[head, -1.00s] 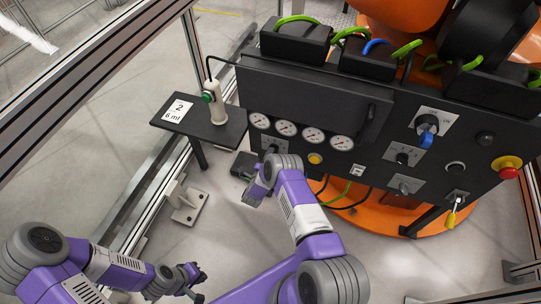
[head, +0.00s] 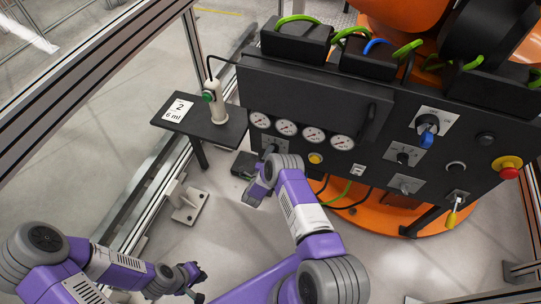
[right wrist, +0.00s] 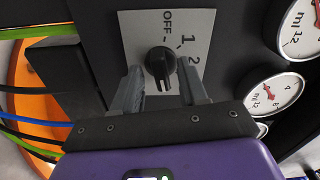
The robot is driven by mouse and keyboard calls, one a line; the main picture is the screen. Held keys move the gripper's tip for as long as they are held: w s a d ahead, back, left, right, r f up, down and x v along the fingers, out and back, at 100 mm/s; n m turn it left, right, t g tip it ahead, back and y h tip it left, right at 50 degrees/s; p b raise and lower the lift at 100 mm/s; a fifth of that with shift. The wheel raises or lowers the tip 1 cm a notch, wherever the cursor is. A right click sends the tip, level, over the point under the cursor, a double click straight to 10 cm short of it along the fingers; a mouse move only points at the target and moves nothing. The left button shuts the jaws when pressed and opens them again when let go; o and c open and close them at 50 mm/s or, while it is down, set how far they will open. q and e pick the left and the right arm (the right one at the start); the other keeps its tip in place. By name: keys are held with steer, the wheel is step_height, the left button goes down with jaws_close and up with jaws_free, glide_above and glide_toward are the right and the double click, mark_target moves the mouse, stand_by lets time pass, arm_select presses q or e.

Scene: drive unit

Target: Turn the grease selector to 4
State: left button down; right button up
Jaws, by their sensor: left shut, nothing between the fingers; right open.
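The grease selector is a black rotary knob (right wrist: 160,62) on a light grey plate (right wrist: 137,32) marked OFF, 1 and 2 in the right wrist view. Any further marks are hidden, and I cannot tell exactly where the knob points. My right gripper (right wrist: 160,88) is open, with one finger on each side of the knob and visible gaps between. In the head view the selector plate (head: 282,146) sits below the gauges, mostly hidden by my right wrist. My left gripper (head: 199,282) is shut and empty, low and away from the panel.
Several round gauges (head: 287,129) sit just above the selector. A yellow button (head: 315,159) and other knobs (head: 404,157) are to its right. A side table (head: 229,132) holds a white handheld device (head: 218,108) and a card (head: 178,111) reading 2, 6 ml.

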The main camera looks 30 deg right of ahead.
steer(key=p+v, duration=0.2)
steer(key=v, duration=0.5)
steer(key=shift+s+a, duration=0.15)
steer(key=shift+a, duration=0.1)
steer(key=s+a+r+n+g+y+p, duration=0.2)
steer(key=s+a+n+g+y+p, duration=0.4)
steer(key=a+n+y, duration=0.7)
steer(key=s+a+r+n+g+y, duration=0.1)
steer(key=s+a+r+n, duration=0.1)
steer(key=s, duration=0.4)
steer(key=s+a+r+n+g+y+p, duration=0.1)
steer(key=s+r+n+g+y, duration=0.1)
steer(key=s+n, duration=0.3)
steer(key=s+a+r+n+g+y, duration=0.1)
steer(key=s+a+r+n+g, duration=0.1)
steer(key=s, duration=0.6)
step_height(320, 180, up, 2)
steer(key=shift+s+a+n+y, duration=0.3)
steer(key=shift+a+n+y, duration=0.1)
steer(key=shift+n, duration=0.3)
